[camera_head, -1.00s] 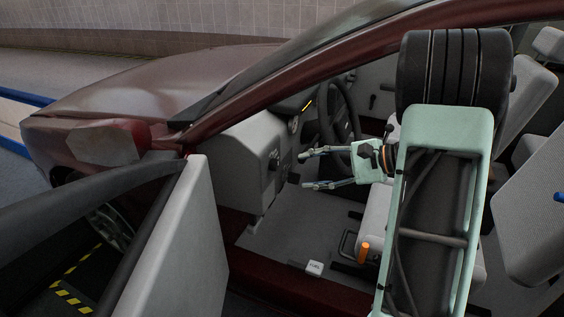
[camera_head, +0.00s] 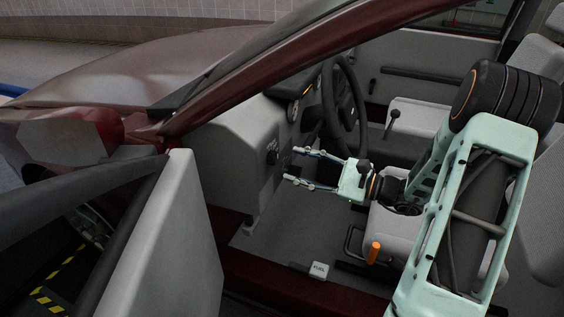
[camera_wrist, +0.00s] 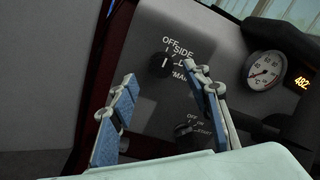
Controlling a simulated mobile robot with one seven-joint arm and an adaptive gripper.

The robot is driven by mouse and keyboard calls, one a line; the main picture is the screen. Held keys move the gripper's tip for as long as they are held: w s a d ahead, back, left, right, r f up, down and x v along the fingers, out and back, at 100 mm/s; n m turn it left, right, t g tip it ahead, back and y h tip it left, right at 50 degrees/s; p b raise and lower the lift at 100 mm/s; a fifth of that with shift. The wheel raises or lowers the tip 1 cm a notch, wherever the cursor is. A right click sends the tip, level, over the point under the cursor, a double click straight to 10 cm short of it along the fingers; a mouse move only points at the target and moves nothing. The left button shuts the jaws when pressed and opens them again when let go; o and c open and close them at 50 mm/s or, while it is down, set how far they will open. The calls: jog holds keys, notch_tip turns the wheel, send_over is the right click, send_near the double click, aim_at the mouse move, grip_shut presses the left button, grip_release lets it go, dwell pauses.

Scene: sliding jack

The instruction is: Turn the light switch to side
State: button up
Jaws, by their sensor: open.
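The light switch is a dark round knob (camera_wrist: 158,65) on the grey dash panel, with white labels reading OFF, SIDE and others partly hidden beside it. Where it points is too dark to tell. In the head view the knob (camera_head: 271,156) sits on the dash end left of the steering wheel. My gripper (camera_head: 291,164) is open and empty, its fingers pointing left at the panel, a little short of the knob. In the wrist view my gripper (camera_wrist: 160,75) has one finger on each side of the knob's line of sight, apart from it. The right finger covers part of the labels.
A second knob (camera_wrist: 185,128) with an ON label sits lower on the panel. A round gauge (camera_wrist: 263,70) and orange display are to the right. The steering wheel (camera_head: 345,105) stands just above my gripper. The open car door (camera_head: 165,245) is at left, the seat (camera_head: 400,245) below.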

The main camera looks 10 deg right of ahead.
aim_at(277, 159)
jog(key=x, duration=0.5)
jog(key=shift+w+b, duration=0.1)
jog(key=shift+b, duration=0.2)
jog(key=c, duration=1.2)
jog(key=shift+o, duration=0.2)
jog(key=shift+r, duration=0.1)
